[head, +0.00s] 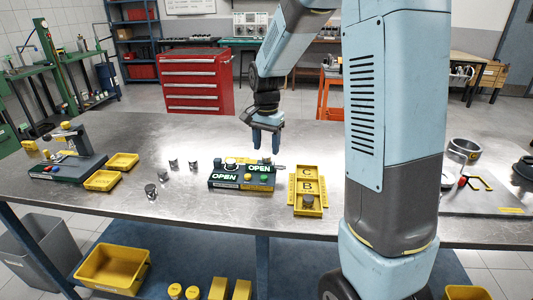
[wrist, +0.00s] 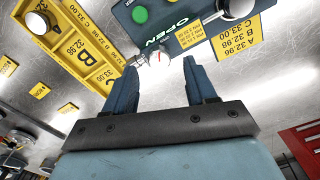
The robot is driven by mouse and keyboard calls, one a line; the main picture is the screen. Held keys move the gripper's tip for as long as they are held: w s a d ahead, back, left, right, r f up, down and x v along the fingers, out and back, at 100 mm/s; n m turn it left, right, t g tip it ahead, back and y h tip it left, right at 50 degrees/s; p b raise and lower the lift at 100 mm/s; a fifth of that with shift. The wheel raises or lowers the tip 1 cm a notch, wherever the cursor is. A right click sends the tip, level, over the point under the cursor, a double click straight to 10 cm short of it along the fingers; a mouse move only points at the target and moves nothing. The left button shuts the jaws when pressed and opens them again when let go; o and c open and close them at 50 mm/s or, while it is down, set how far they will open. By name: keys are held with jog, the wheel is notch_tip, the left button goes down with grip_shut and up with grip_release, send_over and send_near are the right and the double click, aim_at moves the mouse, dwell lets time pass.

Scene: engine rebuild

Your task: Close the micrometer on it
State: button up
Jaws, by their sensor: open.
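The micrometer station is a dark green box (head: 228,181) at mid-table, with two lit OPEN signs and yellow and green buttons on its face. In the wrist view its box (wrist: 190,12) shows the green button (wrist: 140,15), an OPEN sign and yellow size labels. A silver micrometer thimble (wrist: 140,60) sticks out at the box's edge, by a white dial with a red pointer. A round silver part (wrist: 236,8) sits at the box's far side. My gripper (head: 266,146) is open above the station; its fingers (wrist: 160,92) straddle the dial area, with no contact visible.
A yellow sorting tray (head: 297,208) marked C and B stands right of the station, with a cylindrical part (head: 308,199) in its near end. Another station (head: 66,168) and yellow bins (head: 102,180) lie further left.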

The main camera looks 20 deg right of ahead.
aim_at(266, 155)
jog(key=shift+f, duration=1.7)
jog(key=shift+c, duration=0.2)
grip_shut()
